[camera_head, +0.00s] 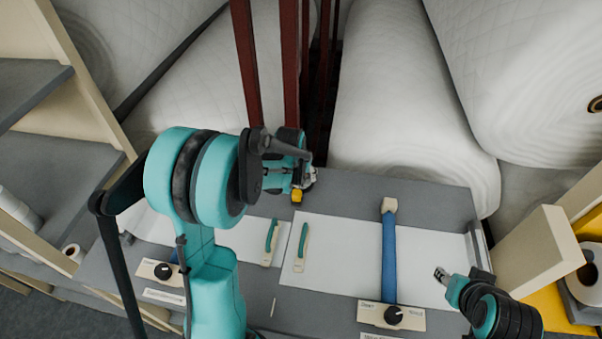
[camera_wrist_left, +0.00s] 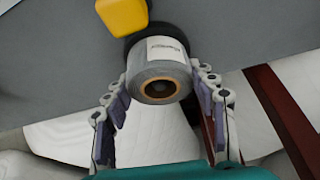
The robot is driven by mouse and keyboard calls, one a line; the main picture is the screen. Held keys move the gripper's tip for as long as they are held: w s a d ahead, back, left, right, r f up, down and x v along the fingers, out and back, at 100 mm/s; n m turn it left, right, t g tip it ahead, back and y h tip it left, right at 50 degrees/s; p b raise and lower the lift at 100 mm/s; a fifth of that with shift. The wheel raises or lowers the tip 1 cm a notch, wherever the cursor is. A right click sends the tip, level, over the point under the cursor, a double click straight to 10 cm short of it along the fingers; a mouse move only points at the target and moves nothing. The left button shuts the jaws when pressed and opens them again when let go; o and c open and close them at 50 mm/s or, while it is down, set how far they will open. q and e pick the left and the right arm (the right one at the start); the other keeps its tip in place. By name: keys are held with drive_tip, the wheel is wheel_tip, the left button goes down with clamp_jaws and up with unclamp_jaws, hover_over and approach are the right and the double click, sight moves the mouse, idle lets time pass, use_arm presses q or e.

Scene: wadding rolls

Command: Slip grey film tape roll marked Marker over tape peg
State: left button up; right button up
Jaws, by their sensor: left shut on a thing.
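The grey film tape roll (camera_wrist_left: 158,70) has a brown core and a white printed label, too small to read, in the left wrist view. My left gripper (camera_wrist_left: 163,82) is shut on it, with a finger on either side. A dark round part (camera_wrist_left: 151,29) lies right behind the roll; I cannot tell whether it is the tape peg's base or whether the roll is around a peg. In the head view my left gripper (camera_head: 306,179) is at the back of the worktable and mostly hides the roll. My right gripper (camera_head: 441,274) is at the front right; its jaws are too small to judge.
A yellow block (camera_wrist_left: 122,15) is beside the roll, also visible in the head view (camera_head: 297,196). The grey worktable (camera_head: 430,194) carries white sheets, two green-handled tools (camera_head: 271,236), a blue strip (camera_head: 389,255) and dial panels (camera_head: 393,316). Large white wadding rolls (camera_head: 400,100) stand behind.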

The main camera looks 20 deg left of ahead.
use_arm(q)
drive_tip(key=shift+f, duration=0.2)
drive_tip(key=o, duration=0.9)
drive_tip(key=shift+r, duration=0.1)
drive_tip(key=p+v, duration=0.7)
drive_tip(key=v, duration=0.4)
drive_tip(key=shift+p, duration=0.3)
